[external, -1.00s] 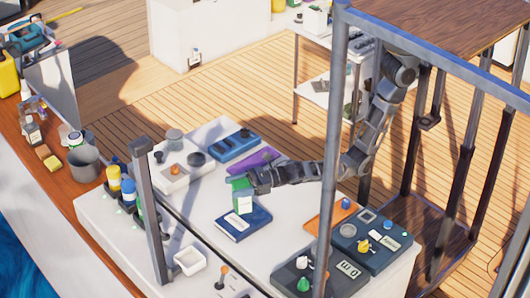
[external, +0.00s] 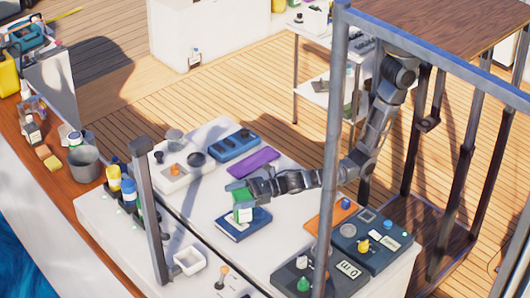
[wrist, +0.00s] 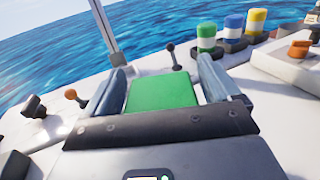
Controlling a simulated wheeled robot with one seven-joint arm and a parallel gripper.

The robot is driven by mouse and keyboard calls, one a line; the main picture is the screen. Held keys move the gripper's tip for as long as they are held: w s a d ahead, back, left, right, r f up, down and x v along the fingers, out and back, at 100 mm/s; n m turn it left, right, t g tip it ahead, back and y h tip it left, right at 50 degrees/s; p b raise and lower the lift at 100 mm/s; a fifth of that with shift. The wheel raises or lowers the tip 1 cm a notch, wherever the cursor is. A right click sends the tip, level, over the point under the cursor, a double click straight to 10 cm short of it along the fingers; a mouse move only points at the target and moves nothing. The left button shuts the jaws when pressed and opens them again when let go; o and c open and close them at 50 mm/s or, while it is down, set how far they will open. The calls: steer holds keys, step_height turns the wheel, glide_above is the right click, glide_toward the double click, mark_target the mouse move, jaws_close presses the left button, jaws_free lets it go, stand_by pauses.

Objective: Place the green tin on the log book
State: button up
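The green tin (external: 240,194), with a white label on its side, stands upright at the dark blue log book (external: 231,228) on the white worktop. Its base overlaps the far part of the book in the external view; I cannot tell whether it touches the cover. My gripper (external: 252,189) reaches in from the right at the tin's upper part. In the wrist view the tin's green top (wrist: 161,91) sits between my two fingers, which appear to press on its sides. The log book is hidden in the wrist view.
A purple flat item (external: 254,162) and a blue tray-like block (external: 234,145) lie behind the tin. An orange panel (external: 320,219) lies to the right. A white square dish (external: 189,261) stands in front. Grey posts (external: 331,150) rise close to my arm.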

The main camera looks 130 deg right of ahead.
steer(key=shift+o, duration=0.3)
steer(key=shift+r, duration=0.15)
steer(key=v, duration=1.2)
steer(key=shift+a, duration=0.1)
